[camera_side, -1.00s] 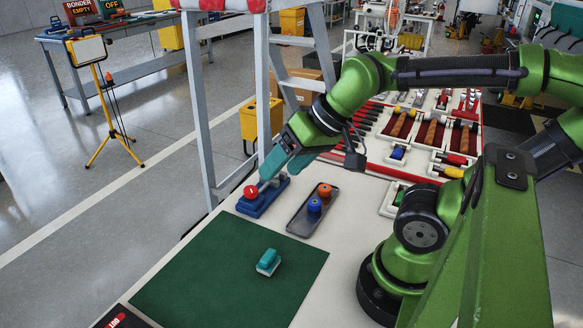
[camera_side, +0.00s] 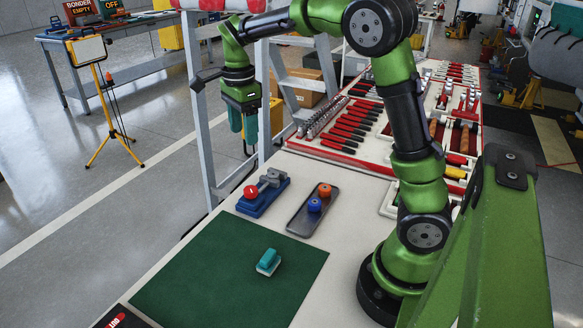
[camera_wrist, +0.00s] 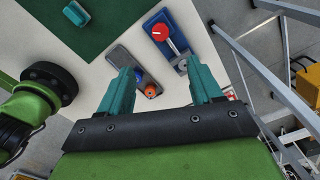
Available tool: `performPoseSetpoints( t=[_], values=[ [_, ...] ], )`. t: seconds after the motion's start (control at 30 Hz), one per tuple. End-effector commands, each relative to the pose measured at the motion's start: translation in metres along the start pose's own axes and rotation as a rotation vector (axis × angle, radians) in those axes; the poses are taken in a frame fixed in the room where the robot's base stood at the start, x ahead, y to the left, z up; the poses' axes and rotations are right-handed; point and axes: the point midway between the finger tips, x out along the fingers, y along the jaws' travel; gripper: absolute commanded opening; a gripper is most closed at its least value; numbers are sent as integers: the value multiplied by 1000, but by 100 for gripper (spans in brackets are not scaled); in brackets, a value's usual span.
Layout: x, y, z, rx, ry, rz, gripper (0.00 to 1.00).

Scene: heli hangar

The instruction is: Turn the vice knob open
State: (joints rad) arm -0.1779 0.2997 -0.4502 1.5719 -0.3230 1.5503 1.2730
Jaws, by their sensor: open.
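The vice is a blue base (camera_side: 256,205) with a grey metal body (camera_side: 270,178) and a red knob (camera_side: 251,192) on its left end, on the white bench. The wrist view shows the vice (camera_wrist: 184,62) and its red knob (camera_wrist: 160,32) with a white mark, beyond my fingers. My gripper (camera_side: 245,146) points down, above and behind the vice at the bench's far left edge, clear of it. In the wrist view my two teal fingers (camera_wrist: 166,78) are spread apart with nothing between them.
A dark tray (camera_side: 300,224) with an orange knob (camera_side: 324,190) and a blue knob (camera_side: 314,205) stands right of the vice. A teal block (camera_side: 268,262) lies on the green mat (camera_side: 215,285). A grey ladder (camera_side: 199,110) stands close behind my gripper. Tool trays (camera_side: 345,148) fill the far bench.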

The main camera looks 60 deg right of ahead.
Motion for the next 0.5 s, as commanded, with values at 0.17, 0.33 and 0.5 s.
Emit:
performPoseSetpoints(
  t=[0.17, 0.33, 0.5],
  values=[
    [20, 1, 0, 7, 1, 4, 65],
    [56, 1, 0, 5, 2, 6, 65],
    [93, 1, 0, 5, 2, 5, 65]
  ],
)
